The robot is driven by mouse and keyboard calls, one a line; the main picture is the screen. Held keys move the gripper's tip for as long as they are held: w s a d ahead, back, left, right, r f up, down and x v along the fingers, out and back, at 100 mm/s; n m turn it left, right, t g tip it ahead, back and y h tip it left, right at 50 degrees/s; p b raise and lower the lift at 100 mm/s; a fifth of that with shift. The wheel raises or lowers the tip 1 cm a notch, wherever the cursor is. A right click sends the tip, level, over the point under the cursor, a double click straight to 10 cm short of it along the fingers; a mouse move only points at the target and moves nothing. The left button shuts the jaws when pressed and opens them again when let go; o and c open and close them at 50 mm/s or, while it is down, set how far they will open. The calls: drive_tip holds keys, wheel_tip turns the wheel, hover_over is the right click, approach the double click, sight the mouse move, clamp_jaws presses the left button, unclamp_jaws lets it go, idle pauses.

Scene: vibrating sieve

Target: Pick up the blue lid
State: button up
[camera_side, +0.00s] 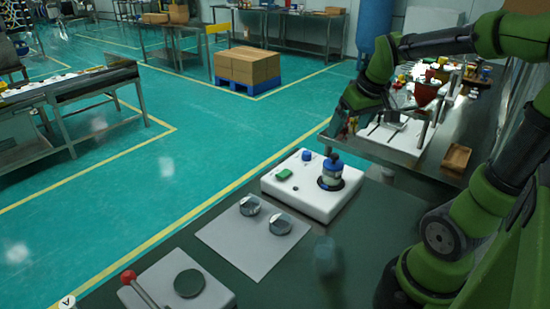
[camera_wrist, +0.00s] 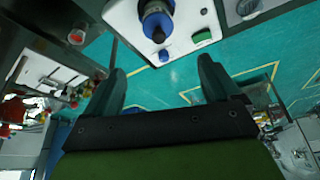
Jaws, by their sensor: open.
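The blue lid (camera_side: 333,160) shows as the top of a short upright blue-and-clear stack on the white vibrating machine (camera_side: 318,207) in the side view. In the wrist view, the blue stack (camera_wrist: 157,20) is cut by the top edge, on the white machine (camera_wrist: 125,14). My gripper (camera_wrist: 160,76) is open and empty, its two dark fingers spread below the machine in the picture. In the side view, my gripper (camera_side: 342,121) hangs above and behind the machine, apart from the lid. Its fingers are hard to make out there.
The machine carries a blue knob (camera_side: 306,155) and a green button (camera_side: 284,175). Two metal dishes (camera_side: 250,205) (camera_side: 281,226) lie on a pale sheet (camera_side: 235,239). A clear cup (camera_side: 325,254) stands near the front. A red-handled device (camera_side: 180,285) is at front left. A cluttered bench (camera_side: 455,158) stands behind.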

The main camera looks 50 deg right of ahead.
sight(335, 155)
drive_tip(key=x, duration=0.7)
drive_tip(key=shift+x, duration=2.6)
drive_tip(key=shift+s, duration=0.15)
drive_tip(key=shift+c, duration=0.4)
drive_tip(key=c, duration=1.1)
drive_tip(key=shift+o, duration=0.2)
